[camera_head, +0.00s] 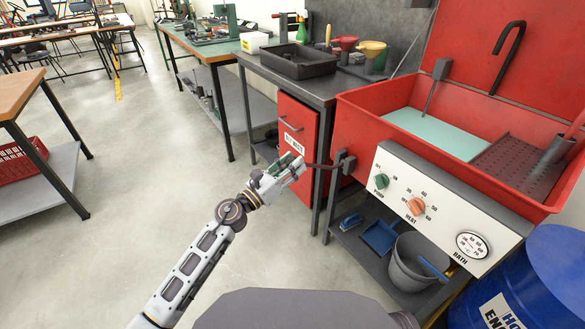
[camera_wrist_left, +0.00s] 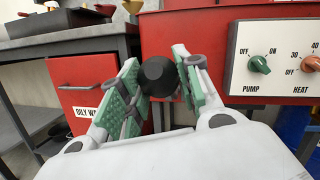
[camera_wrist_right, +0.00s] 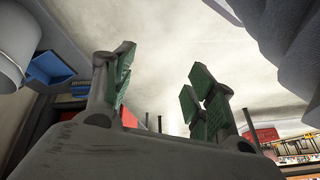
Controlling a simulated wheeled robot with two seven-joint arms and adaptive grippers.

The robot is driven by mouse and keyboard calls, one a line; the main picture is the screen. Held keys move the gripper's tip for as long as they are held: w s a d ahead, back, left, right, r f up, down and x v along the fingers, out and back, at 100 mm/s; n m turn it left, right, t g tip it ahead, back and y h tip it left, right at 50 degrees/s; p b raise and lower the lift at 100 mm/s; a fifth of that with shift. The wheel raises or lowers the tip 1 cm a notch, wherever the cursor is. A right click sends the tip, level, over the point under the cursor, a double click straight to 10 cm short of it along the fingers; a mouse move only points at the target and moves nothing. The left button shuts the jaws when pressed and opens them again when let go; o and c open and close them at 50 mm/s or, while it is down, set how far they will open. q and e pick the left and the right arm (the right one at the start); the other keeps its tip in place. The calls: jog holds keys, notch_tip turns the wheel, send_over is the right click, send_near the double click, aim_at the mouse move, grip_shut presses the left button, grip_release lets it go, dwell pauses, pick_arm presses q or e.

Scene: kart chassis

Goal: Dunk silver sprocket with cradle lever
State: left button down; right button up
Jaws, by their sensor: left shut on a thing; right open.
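The cradle lever (camera_head: 322,167) is a dark rod that sticks out left from a grey bracket on the side of the red wash bath (camera_head: 345,110). My left gripper (camera_head: 298,165) is shut on the lever's end. In the left wrist view the lever's black knob (camera_wrist_left: 158,76) sits between the green pads of my left gripper (camera_wrist_left: 160,80). A dark perforated plate (camera_head: 510,165) lies at the right inside the bath, beside pale green liquid (camera_head: 430,132). I cannot make out the silver sprocket. My right gripper (camera_wrist_right: 160,85) is open and empty in the right wrist view; the head view does not show it.
The bath's front panel (camera_head: 400,205) carries pump and heat knobs and a gauge. Below are a grey bucket (camera_head: 410,268) and blue dustpan (camera_head: 382,236). A blue drum (camera_head: 535,275) stands right. A bench with a black tray (camera_head: 292,62) is behind.

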pick_arm(q)
jog(key=shift+a+f+b, duration=0.3)
jog(key=shift+f+b, duration=0.25)
jog(key=shift+b, duration=0.4)
jog(key=c, duration=1)
grip_release()
jog(key=shift+r, duration=0.1)
jog(key=shift+d, duration=0.1)
jog(key=shift+s, duration=0.15)
jog(key=shift+v, duration=5.95)
